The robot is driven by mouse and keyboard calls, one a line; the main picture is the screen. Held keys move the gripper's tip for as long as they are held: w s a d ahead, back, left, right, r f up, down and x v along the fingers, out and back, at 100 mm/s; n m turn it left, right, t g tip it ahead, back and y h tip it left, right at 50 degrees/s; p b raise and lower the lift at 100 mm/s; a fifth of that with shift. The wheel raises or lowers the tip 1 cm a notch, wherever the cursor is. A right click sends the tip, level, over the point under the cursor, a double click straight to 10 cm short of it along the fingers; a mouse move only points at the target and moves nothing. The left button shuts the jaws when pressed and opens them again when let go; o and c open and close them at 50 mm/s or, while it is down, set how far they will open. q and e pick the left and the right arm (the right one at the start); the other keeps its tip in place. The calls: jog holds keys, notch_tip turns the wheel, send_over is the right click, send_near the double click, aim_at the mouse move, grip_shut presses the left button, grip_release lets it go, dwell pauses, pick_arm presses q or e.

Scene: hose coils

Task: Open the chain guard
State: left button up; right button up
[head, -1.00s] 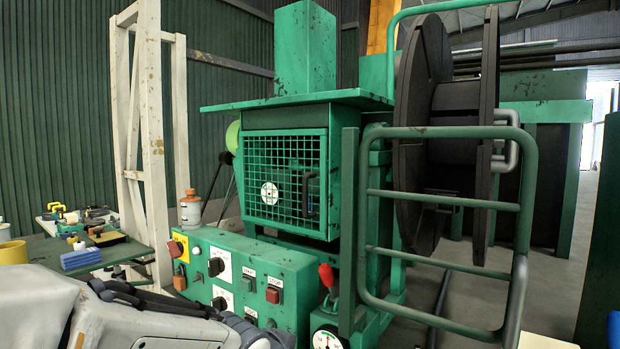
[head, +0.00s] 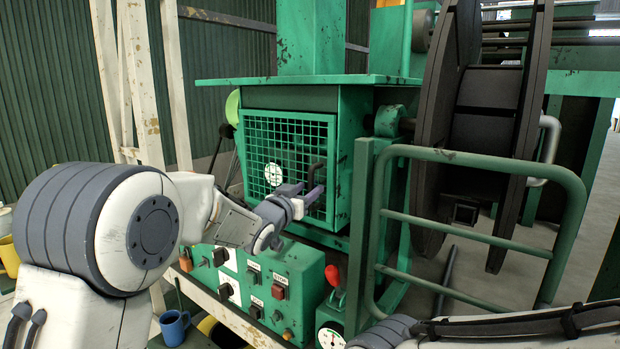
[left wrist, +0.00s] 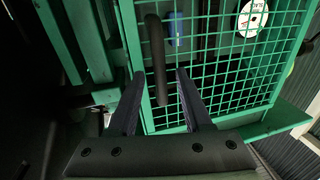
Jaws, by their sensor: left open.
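The chain guard (head: 290,122) is a green-framed mesh door on the front of the green machine, and it looks shut. Its dark bar handle (head: 316,172) is near the guard's right edge. The guard (left wrist: 262,98) and handle (left wrist: 155,50) also show in the left wrist view. My left gripper (head: 305,190) is open in front of the guard, at the handle. In the left wrist view, the handle's lower part lies between the two fingers of the left gripper (left wrist: 161,75), with gaps on both sides; contact is not visible. My right gripper is out of view.
Below the guard is a green control panel (head: 262,285) with knobs and buttons, and a red-knobbed lever (head: 332,276). A green tube rail (head: 470,230) and a large dark reel (head: 480,110) stand at the right. A blue mug (head: 174,327) is low at left.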

pick_arm(q)
jog(key=shift+p+x, duration=0.4)
jog(key=shift+x, duration=0.8)
grip_shut()
dwell(0.6)
